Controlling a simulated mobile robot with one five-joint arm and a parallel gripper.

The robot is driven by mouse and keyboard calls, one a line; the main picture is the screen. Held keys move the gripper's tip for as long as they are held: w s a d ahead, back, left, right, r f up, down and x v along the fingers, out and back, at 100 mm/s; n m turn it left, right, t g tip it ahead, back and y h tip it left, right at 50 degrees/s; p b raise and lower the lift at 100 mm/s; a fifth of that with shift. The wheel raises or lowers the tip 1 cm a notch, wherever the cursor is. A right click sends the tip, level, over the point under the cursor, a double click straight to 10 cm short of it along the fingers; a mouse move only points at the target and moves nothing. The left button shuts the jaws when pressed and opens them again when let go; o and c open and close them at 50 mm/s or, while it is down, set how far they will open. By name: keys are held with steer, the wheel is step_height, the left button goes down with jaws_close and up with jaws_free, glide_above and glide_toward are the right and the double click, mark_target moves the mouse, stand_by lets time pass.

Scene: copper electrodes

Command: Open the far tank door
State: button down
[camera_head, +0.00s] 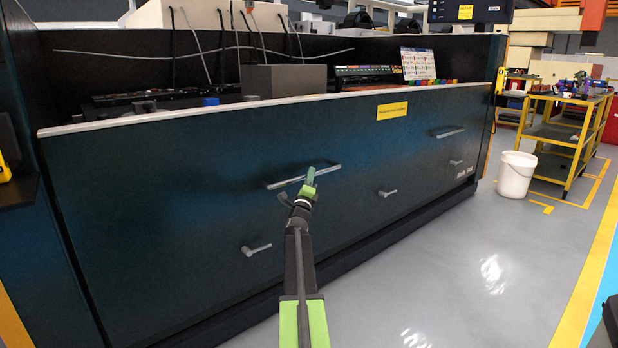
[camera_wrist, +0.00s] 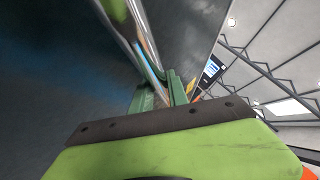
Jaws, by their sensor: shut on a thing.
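The tank's front (camera_head: 200,180) is a wide dark teal panel with a pale top edge. A long silver bar handle (camera_head: 285,182) sits near its middle, and a second bar handle (camera_head: 449,132) is farther along to the right. My gripper (camera_head: 309,180) is at the right part of the middle bar handle, with green fingers. In the wrist view the shiny bar (camera_wrist: 145,40) runs down between the green fingers (camera_wrist: 162,92), which are shut on it. The panel looks upright and closed. The fingers hide part of the bar.
Small lever handles (camera_head: 257,249) (camera_head: 387,193) (camera_head: 455,162) stick out from the panel's lower part. A white bucket (camera_head: 515,175) and a yellow cart (camera_head: 570,130) stand at the right. The grey floor (camera_head: 450,270) in front is clear.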

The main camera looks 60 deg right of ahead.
step_height(320, 180, down, 7)
steer(key=b, duration=0.4)
steer(key=shift+f+b, duration=0.2)
steer(key=shift+b, duration=0.2)
steer(key=shift+w, duration=0.1)
steer(key=c, duration=1.3)
jaws_free()
steer(key=s+a+f+b, duration=0.1)
steer(key=s+a, duration=0.4)
steer(key=a, duration=0.8)
steer(key=shift+s+a, duration=0.2)
steer(key=shift+a, duration=0.15)
